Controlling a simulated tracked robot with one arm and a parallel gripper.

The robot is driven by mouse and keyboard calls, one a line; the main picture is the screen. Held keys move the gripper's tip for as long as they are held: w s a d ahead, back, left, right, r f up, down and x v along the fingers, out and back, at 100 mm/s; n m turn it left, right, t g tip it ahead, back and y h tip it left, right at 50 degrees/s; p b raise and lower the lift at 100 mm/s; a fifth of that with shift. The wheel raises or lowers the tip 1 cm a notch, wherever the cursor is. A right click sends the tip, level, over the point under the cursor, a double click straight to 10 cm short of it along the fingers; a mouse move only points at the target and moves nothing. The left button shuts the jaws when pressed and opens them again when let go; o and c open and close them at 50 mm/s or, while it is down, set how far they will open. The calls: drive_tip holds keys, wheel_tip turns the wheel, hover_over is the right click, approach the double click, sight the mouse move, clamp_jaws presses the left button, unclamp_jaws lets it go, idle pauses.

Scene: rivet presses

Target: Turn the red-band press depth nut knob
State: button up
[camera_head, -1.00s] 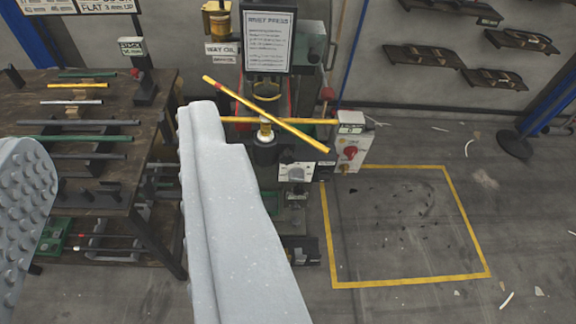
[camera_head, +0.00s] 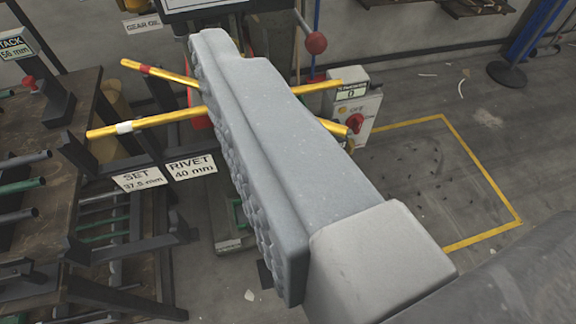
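My gripper shows as one grey finger (camera_head: 290,150) with a ribbed pad on its left side. The finger reaches up across the middle of the view and covers most of the press. The pad face is uncovered; the opposite finger is out of view. Two yellow bars cross behind the finger at the press. One bar (camera_head: 160,73) has a red band near its left end. The other bar (camera_head: 165,118) has a white band. A depth nut knob cannot be made out; the crossing is hidden. I cannot tell whether the finger touches the bars.
A red ball (camera_head: 316,43) tops a lever behind the finger.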

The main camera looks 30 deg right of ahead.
drive_tip(key=w+d+f+m+h+b, duration=0.1)
drive_tip(key=w+d+f, duration=0.2)
drive_tip(key=f, duration=0.5)
drive_tip(key=w+d+f, duration=0.2)
drive_tip(key=w+f, duration=0.1)
drive_tip(key=f, duration=0.4)
drive_tip(key=s+d+f+m+t+h+b, duration=0.15)
drive_tip(key=d+f, duration=0.35)
drive_tip(key=f, duration=1)
drive_tip(key=d+f+b, duration=0.2)
drive_tip(key=d+f, duration=0.3)
drive_tip(key=f, duration=1)
drive_tip(key=b+x, duration=0.3)
drive_tip(key=x, duration=1)
drive_tip(key=shift+w+d, duration=0.1)
drive_tip(key=shift+c, duration=0.3)
drive_tip(key=c, duration=0.9)
